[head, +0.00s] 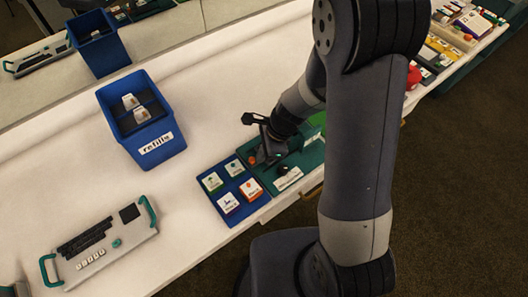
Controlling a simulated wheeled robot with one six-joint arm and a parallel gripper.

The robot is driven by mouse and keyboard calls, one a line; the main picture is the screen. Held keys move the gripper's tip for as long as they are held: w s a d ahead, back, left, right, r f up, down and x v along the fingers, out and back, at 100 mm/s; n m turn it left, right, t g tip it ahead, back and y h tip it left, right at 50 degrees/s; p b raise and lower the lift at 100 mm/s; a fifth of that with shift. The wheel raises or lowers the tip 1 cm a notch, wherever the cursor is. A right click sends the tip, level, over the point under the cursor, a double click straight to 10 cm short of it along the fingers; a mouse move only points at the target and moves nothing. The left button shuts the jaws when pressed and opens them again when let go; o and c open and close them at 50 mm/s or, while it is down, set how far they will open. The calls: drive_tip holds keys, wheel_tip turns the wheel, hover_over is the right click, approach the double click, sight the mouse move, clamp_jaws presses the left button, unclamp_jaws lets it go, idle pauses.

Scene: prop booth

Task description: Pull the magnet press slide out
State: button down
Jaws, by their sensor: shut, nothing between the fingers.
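The magnet press appears to be the dark green unit (312,158) on the white table, mostly behind my arm. A white label (288,179) and a dark round knob (282,170) show at its front. I cannot make out how far its slide is in or out. My gripper (261,146) is shut and empty, at the left part of the green unit, near a small orange-red spot. Whether it touches the unit cannot be told. My arm hides the unit's right side.
A blue tray (243,210) with several picture tiles adjoins the green unit on the left. A blue "refills" bin (172,146) stands behind it. A white case with teal handles (104,246) lies at lower left. A red object (412,77) and other props stand right. A mirror runs behind.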

drive_tip(key=shift+r+p, duration=0.55)
drive_tip(key=shift+r, duration=0.1)
drive_tip(key=p+v, duration=0.7)
drive_tip(key=v, duration=0.1)
drive_tip(key=shift+d+r, duration=0.25)
drive_tip(key=shift+d, duration=0.15)
drive_tip(key=shift+f, duration=0.1)
drive_tip(key=b+x, duration=0.8)
drive_tip(key=x, duration=0.1)
drive_tip(key=shift+s+a+f, duration=0.1)
drive_tip(key=shift+a+f, duration=0.1)
drive_tip(key=shift+r, duration=0.1)
